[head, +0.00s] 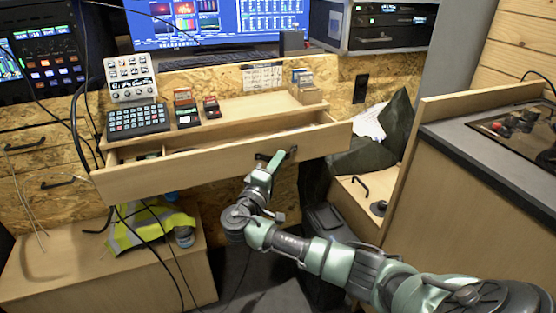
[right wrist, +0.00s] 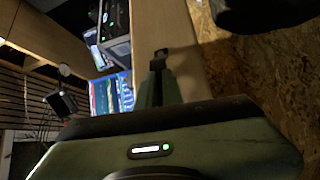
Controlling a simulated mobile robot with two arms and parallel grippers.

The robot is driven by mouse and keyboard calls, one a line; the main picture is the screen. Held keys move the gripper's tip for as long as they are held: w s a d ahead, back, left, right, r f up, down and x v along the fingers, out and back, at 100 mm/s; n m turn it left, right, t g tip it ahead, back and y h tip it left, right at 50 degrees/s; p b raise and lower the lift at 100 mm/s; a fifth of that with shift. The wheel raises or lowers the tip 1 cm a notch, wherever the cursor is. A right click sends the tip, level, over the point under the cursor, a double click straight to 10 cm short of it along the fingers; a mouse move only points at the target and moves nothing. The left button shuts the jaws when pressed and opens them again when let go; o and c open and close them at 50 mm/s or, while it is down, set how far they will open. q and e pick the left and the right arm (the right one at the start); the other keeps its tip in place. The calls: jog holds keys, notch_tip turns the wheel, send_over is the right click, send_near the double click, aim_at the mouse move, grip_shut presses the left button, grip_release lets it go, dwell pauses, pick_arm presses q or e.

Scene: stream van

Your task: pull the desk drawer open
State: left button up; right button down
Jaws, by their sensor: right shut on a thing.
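The desk drawer (head: 215,169) is pulled partly out under the wooden desk, and its open top shows some things inside. Its front carries a dark handle (head: 264,156) right of the middle. My right gripper (head: 270,163) is at this handle, shut on it. In the right wrist view the fingers (right wrist: 158,85) reach the dark handle (right wrist: 160,57) against the pale drawer front (right wrist: 165,25). The exact hold of the fingertips is small and hard to see. My left gripper is not in view.
A button pad (head: 138,121) and small boxes (head: 186,108) stand on the desk above the drawer. A yellow vest (head: 145,228) lies on a low wooden box below. A dark bag (head: 385,140) is to the right, near a counter (head: 490,160). Loose cables hang at the left.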

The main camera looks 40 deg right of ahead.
jog(key=c, duration=1.6)
grip_release()
jog(key=shift+a, duration=0.1)
jog(key=shift+o, duration=0.2)
